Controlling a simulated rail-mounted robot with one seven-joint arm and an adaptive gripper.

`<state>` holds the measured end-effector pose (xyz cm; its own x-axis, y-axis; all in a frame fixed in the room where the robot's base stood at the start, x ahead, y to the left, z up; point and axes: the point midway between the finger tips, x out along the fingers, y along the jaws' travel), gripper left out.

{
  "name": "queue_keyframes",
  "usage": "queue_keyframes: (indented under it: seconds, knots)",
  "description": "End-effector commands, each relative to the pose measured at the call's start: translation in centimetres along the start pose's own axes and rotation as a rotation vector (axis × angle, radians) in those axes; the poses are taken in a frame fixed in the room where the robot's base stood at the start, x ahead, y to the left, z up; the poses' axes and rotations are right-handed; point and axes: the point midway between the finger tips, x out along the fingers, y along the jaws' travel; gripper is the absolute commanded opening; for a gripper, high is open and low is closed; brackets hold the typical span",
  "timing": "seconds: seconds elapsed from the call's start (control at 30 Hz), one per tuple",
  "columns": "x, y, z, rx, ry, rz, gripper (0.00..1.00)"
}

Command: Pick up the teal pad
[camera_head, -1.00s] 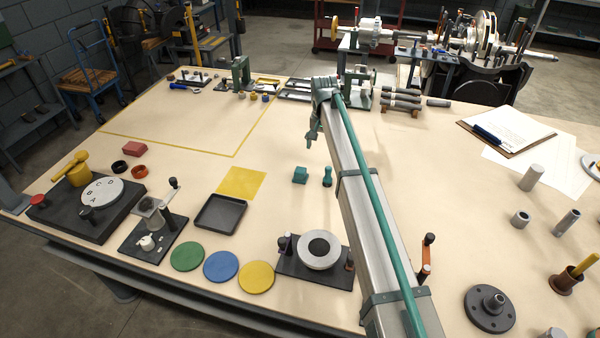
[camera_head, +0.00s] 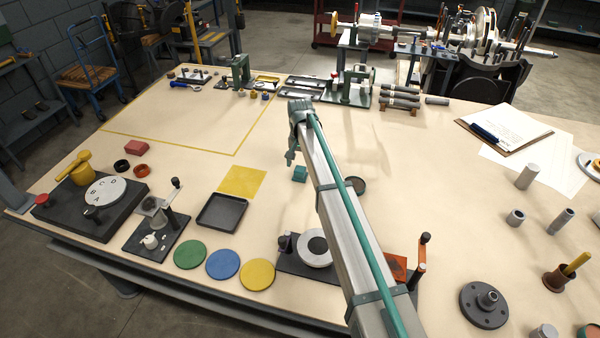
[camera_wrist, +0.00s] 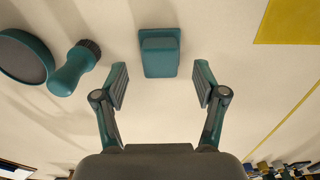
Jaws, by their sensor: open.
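The teal pad (camera_head: 300,173), a small block, lies on the bench right of a yellow square. In the wrist view the pad (camera_wrist: 160,52) is at top centre, with a wider edge around its raised part. My gripper (camera_head: 291,158) is above the bench, just up and left of the pad in the head view. In the wrist view my gripper (camera_wrist: 162,84) is open and empty, its two fingers apart. The pad lies beyond the fingertips, roughly centred between them and not held.
A teal-handled tool (camera_wrist: 76,67) and a round dark disc with a teal rim (camera_wrist: 24,57) lie left of the pad in the wrist view. The yellow square (camera_head: 242,181) and a black tray (camera_head: 221,212) are nearby. Bench around the pad is mostly bare.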

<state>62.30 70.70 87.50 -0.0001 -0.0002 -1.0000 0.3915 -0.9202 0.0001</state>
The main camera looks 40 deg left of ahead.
Motion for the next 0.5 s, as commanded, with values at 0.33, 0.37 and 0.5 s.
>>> queue_keyframes:
  seconds: [0.33, 0.37, 0.5]
  knots:
    - [3.5, 0.0, 0.1, -0.001, 0.000, 0.000, 0.71]
    - [3.5, 0.0, 0.0, -0.001, 0.000, 0.000, 0.71]
    - [3.5, 0.0, 0.0, -0.001, 0.000, 0.000, 0.71]
